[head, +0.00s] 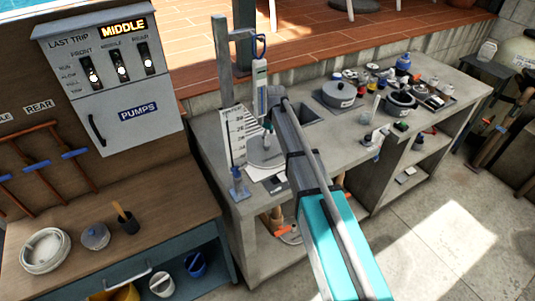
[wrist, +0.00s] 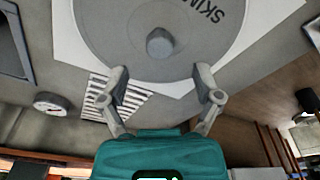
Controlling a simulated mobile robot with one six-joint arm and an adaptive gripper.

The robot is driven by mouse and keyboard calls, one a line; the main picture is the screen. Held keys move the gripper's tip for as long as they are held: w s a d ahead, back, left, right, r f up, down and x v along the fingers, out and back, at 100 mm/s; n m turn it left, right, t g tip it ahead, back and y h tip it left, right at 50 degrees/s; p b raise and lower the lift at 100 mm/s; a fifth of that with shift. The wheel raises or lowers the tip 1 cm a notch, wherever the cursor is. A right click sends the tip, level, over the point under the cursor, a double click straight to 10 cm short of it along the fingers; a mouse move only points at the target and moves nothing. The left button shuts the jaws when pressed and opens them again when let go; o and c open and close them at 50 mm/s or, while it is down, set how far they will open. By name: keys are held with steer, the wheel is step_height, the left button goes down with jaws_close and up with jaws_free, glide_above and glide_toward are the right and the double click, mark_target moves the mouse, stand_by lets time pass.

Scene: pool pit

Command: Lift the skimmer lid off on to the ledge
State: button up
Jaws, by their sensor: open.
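The skimmer lid (wrist: 105,30) is a round grey disc with a raised knob (wrist: 158,43) and the letters "SKIM" cut off at the wrist view's top edge. It lies on a white square plate (wrist: 68,45). In the head view the lid (head: 262,156) sits on the concrete bench (head: 215,150), partly hidden by my arm. My gripper (wrist: 160,76) is open and empty. Its fingers are spread wider than the knob, which shows beyond the tips and roughly centred between them. I cannot tell the height gap. Which surface is the ledge is unclear.
A white scale board (head: 233,138) and post (head: 222,60) stand close left of my arm. A square opening (head: 306,109) is right of the lid. A pump panel (head: 110,80) stands left.

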mark_target(267, 144)
steer(key=shift+f, duration=0.15)
stand_by(0.3)
steer(key=shift+w+a+f+b, duration=0.1)
steer(key=shift+a+f+b, duration=0.05)
steer(key=shift+f+b, duration=1.15)
steer(key=shift+w+a+f+b, duration=0.1)
steer(key=shift+f+b, duration=1.1)
steer(key=shift+b, duration=0.05)
jaws_close()
